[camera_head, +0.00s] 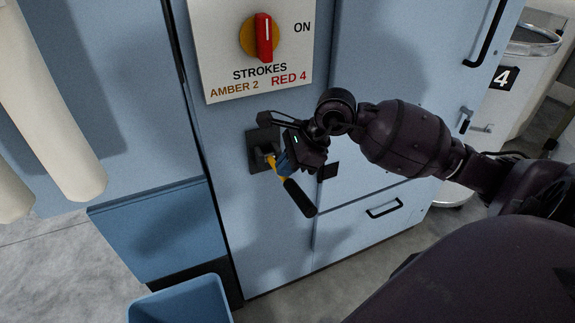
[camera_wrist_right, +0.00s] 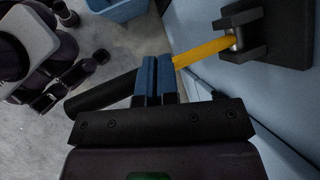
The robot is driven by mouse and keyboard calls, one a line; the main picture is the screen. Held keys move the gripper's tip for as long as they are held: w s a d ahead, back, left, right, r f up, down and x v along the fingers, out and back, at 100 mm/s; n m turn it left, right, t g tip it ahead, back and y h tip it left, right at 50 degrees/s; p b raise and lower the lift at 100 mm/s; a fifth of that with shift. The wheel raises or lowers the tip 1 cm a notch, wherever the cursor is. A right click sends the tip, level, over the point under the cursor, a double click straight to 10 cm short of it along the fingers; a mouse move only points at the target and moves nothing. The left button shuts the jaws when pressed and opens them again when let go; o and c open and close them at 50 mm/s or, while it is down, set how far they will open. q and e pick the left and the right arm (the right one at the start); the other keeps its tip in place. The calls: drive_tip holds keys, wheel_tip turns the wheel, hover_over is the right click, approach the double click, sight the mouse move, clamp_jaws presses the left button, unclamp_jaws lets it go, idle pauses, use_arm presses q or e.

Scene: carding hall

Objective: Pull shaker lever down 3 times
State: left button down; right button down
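The shaker lever is a yellow bar with a black handle (camera_head: 299,197), on a dark mount (camera_head: 259,150) on the blue machine front. The lever slants down and outward from the mount. In the right wrist view, the yellow bar (camera_wrist_right: 203,49) and black handle (camera_wrist_right: 100,92) show on either side of my blue fingers. My right gripper (camera_head: 284,165) is at the lever, its fingers (camera_wrist_right: 157,75) close together and crossing in front of the lever. Nothing shows between them. Whether they touch the lever is unclear. My left gripper is not in view.
A sign (camera_head: 250,50) above the lever reads ON, STROKES, AMBER 2, RED 4. It carries a red knob (camera_head: 263,38) on an amber disc. A blue bin (camera_head: 180,301) stands on the floor below. A drawer handle (camera_head: 384,208) is to the lower right; a can marked 4 (camera_head: 522,80) stands beyond.

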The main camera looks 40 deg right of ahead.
drive_tip(key=shift+w+d+r+p, duration=0.1)
drive_tip(key=shift+w+r+p, duration=0.15)
drive_tip(key=shift+r, duration=0.35)
drive_tip(key=shift+w+r+p, duration=0.1)
drive_tip(key=shift+w+r, duration=0.1)
drive_tip(key=shift+r, duration=0.4)
drive_tip(key=shift+w+r, duration=0.2)
drive_tip(key=shift+r, duration=0.35)
drive_tip(key=shift+r, duration=0.1)
drive_tip(key=r, duration=0.1)
drive_tip(key=w+r+p, duration=0.1)
drive_tip(key=r, duration=0.2)
drive_tip(key=shift+w+d+r, duration=0.25)
drive_tip(key=shift+w, duration=0.05)
